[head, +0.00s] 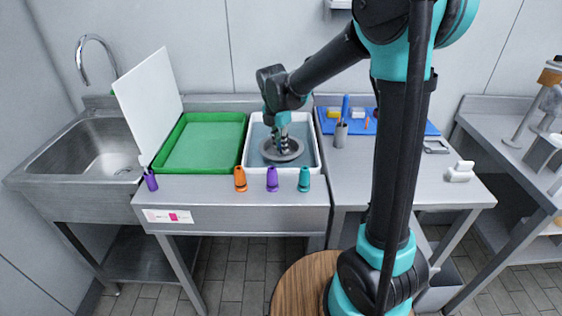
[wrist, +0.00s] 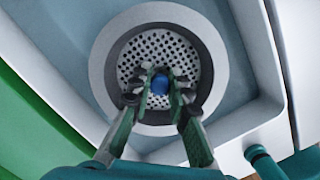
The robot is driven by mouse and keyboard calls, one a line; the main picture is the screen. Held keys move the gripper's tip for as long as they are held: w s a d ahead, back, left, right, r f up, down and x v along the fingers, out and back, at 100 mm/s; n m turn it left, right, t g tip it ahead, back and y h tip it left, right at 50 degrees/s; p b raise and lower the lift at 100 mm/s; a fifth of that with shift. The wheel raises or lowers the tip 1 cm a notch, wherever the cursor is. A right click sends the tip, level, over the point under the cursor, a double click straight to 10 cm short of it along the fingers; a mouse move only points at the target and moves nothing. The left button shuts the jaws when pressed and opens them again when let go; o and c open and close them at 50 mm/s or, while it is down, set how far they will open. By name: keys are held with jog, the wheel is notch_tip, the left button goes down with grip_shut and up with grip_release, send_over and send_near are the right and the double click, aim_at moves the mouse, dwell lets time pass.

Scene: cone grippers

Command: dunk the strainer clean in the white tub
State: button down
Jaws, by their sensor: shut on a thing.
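The strainer (head: 289,155) is a round grey metal disc with a wide rim; in the wrist view (wrist: 102,62) its perforated middle and blue knob show. My gripper (head: 280,136) points down over the white tub (head: 315,150). In the wrist view my gripper (wrist: 160,92) has its fingers closed on either side of the knob. The strainer is inside the tub's outline, surrounded by a blue-grey surface that looks like water. I cannot tell how deep it sits, or whether it touches the bottom.
A green tray (head: 205,142) stands left of the tub, with a white upright panel (head: 148,98) and a sink (head: 85,148) beyond. Orange (head: 240,179), purple (head: 272,179) and teal (head: 304,180) cone pieces line the front edge. A grey cup (head: 341,135) stands at right.

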jog(key=shift+r, duration=4)
jog(key=shift+r, duration=2)
